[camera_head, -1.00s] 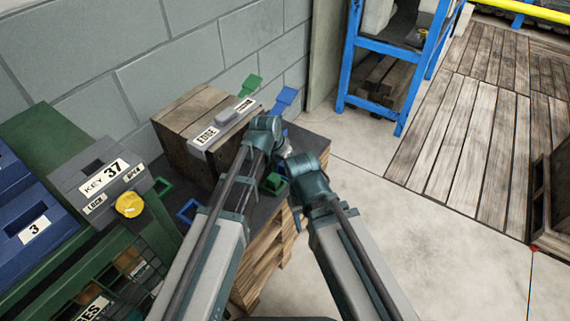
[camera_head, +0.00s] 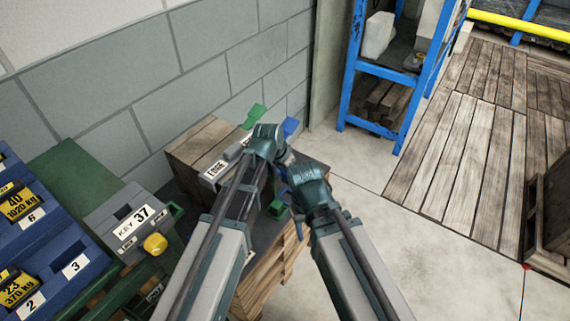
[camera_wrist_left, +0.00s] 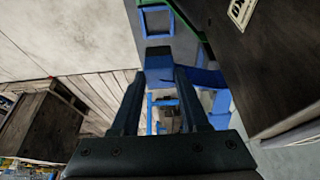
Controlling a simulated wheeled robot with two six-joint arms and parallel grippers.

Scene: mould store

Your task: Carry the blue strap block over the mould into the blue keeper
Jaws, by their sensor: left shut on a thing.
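My left gripper (camera_wrist_left: 158,76) is shut on the blue strap block (camera_wrist_left: 158,62) in the left wrist view. A blue strap (camera_wrist_left: 206,78) shows just right of the block. A blue square frame, which looks like the blue keeper (camera_wrist_left: 144,21), lies beyond the block, apart from it. In the head view my left wrist hides the block and the right end of the mould (camera_head: 188,152), a wooden box with a grey labelled strip. A blue tab (camera_head: 291,126) shows behind that wrist. My right wrist (camera_head: 308,185) is beside it; its fingers are hidden.
A green tab (camera_head: 252,115) stands behind the mould. A green frame (camera_head: 176,210) lies left of my left arm, near a grey key box (camera_head: 125,217) with a yellow knob. Blue bins (camera_head: 45,240) stand at far left. Free floor (camera_head: 370,240) lies right.

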